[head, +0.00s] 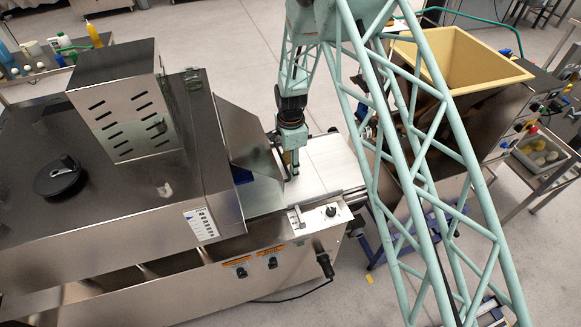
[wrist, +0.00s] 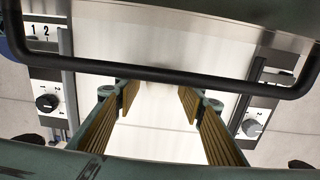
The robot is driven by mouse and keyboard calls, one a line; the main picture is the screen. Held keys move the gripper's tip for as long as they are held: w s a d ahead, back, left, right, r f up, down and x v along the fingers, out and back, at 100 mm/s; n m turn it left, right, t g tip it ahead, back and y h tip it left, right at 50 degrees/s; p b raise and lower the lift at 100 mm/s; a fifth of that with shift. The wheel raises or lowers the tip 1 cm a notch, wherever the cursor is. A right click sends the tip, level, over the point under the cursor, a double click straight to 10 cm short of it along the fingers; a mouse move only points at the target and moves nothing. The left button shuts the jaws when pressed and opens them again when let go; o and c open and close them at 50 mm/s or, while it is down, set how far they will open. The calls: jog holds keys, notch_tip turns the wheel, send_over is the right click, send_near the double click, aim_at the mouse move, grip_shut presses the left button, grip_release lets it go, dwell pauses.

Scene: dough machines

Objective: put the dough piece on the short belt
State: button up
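The short belt (head: 333,160) is a pale white surface at the outlet of the steel machine, in the middle of the head view. It also fills the middle of the wrist view (wrist: 158,132). My gripper (head: 291,168) points down over the belt's left part, near the machine's hood. In the wrist view, my gripper (wrist: 157,100) has its two ribbed tan fingers apart, with only pale surface visible between them. No dough piece stands out clearly on the belt; a pale one there is hard to tell from it.
The steel machine (head: 120,215) with its slanted guard (head: 250,140) stands close left of my gripper. A dark bar (wrist: 160,72) crosses the wrist view. A hopper (head: 460,60) stands right. A tray (head: 528,165) at far right holds pale round pieces.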

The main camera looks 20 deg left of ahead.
notch_tip(320, 180, up, 12)
jog(key=b, duration=0.1)
dwell(0.8)
dwell(0.6)
jog(key=shift+r, duration=0.15)
